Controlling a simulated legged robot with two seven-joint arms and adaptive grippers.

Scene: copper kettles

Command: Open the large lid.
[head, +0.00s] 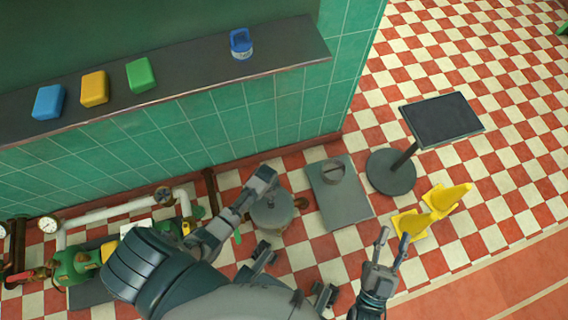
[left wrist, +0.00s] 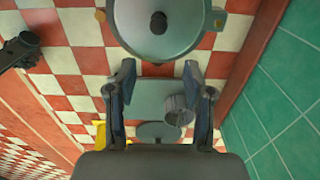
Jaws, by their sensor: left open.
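A round grey metal pot with a large lid (head: 270,211) stands on the floor beside the green tiled wall. In the left wrist view the lid (left wrist: 178,38) fills the top middle, with a small knob (left wrist: 158,20) at its centre. It looks closed. My left gripper (left wrist: 160,67) is open and empty, its fingers spread beside the pot's edge. My right gripper (head: 393,240) is open and empty, well to the right of the pot.
A black-topped stand (head: 441,120) and yellow cones (head: 447,197) are at right. A shelf (head: 190,75) holds coloured blocks. Pipes (head: 115,212) and a green machine (head: 78,266) are at left.

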